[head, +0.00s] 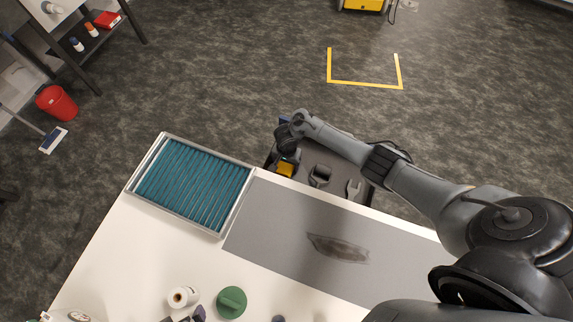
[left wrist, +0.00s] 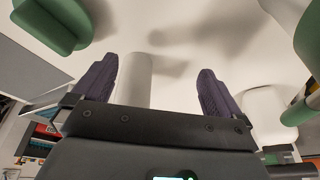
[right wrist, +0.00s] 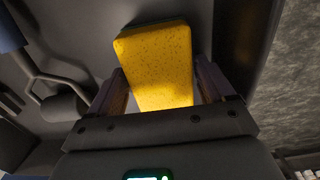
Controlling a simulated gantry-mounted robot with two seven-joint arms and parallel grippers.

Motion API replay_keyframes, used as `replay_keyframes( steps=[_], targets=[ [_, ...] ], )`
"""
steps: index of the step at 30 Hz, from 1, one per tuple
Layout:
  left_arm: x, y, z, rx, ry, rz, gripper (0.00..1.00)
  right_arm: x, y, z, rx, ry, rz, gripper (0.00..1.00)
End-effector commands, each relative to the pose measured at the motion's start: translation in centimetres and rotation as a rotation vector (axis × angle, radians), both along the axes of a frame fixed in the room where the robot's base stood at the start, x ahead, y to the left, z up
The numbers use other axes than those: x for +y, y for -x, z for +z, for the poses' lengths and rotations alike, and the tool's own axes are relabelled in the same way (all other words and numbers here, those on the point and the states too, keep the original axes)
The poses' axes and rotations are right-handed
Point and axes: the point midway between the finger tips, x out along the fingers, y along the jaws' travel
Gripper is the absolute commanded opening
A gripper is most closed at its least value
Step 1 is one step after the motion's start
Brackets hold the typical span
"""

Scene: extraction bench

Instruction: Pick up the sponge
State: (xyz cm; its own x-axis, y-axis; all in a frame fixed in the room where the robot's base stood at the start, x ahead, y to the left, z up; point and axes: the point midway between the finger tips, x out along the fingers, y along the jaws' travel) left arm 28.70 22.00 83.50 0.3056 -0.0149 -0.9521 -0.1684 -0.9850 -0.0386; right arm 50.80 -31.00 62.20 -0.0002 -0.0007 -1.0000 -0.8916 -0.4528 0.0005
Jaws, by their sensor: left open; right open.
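The yellow sponge (right wrist: 155,60) fills the middle of the right wrist view. In the head view it (head: 286,169) shows on the dark cart behind the bench, partly covered by my arm. My right gripper (right wrist: 162,82) is open, with one finger on each side of the sponge's near end. A finger's contact with it cannot be told. In the head view the right gripper (head: 287,154) is over the cart's left part. My left gripper (left wrist: 153,82) is open near the bench's front, with a white roll (left wrist: 133,80) showing between and beyond its fingers.
The cart also holds a dark clamp-like item (head: 320,176) and a wrench (head: 353,188), right of the sponge. A teal filter in a metal frame (head: 160,139) lies on the bench. A grey mat (head: 270,225) bears a dark smudge. A green object (head: 231,302) stands near my left gripper.

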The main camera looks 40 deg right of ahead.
Motion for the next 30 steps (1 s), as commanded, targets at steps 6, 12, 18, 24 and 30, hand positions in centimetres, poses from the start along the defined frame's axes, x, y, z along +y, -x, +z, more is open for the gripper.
replay_keyframes(
  steps=[6,12,18,24,30],
  targets=[
    [-0.1,0.0,0.1,0.000,0.006,0.004,1.00,0.0,0.0,0.1,-0.001,0.000,0.000,0.79],
    [-0.3,0.0,0.1,0.000,0.011,0.008,1.00,0.0,0.0,0.1,0.000,0.000,0.000,0.48],
    [-0.3,0.0,0.1,0.000,0.011,0.008,1.00,0.0,0.0,0.1,0.000,0.000,0.001,0.44],
    [-0.2,0.0,0.5,-0.001,0.007,0.005,1.00,0.0,0.0,0.5,0.000,0.000,0.001,0.44],
    [0.0,0.0,1.7,-0.001,0.000,0.000,1.00,0.1,0.0,2.3,-0.001,-0.003,0.001,0.44]
  ],
)
